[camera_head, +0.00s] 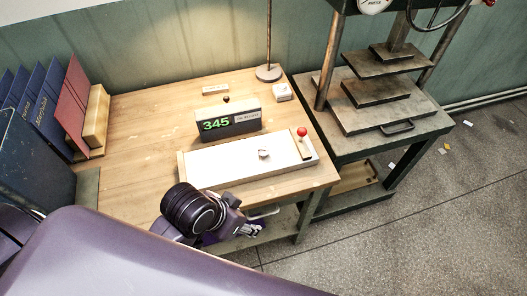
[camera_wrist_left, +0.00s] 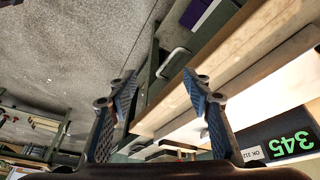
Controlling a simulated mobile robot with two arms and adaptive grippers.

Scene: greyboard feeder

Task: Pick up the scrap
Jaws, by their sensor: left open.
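Small pale and yellowish scraps (camera_head: 446,147) lie on the concrete floor at the right in the head view, beside the press stand. A small grey-white piece (camera_head: 263,154) sits on the white feeder board on the table; I cannot tell what it is. My left gripper (camera_head: 252,231) is at the table's front edge, in front of the feeder board and apart from the scraps. In the left wrist view its two ridged fingers (camera_wrist_left: 160,88) are spread with nothing between them. My right gripper is not in view.
The wooden table (camera_head: 130,120) carries the white feeder board (camera_head: 215,172) with a red-knobbed lever (camera_head: 302,132), a green 345 display (camera_head: 228,124) and a lamp stand (camera_head: 268,73). Binders (camera_head: 45,105) stand at left. The press stand (camera_head: 385,130) is at right. Open floor (camera_head: 430,230) lies in front.

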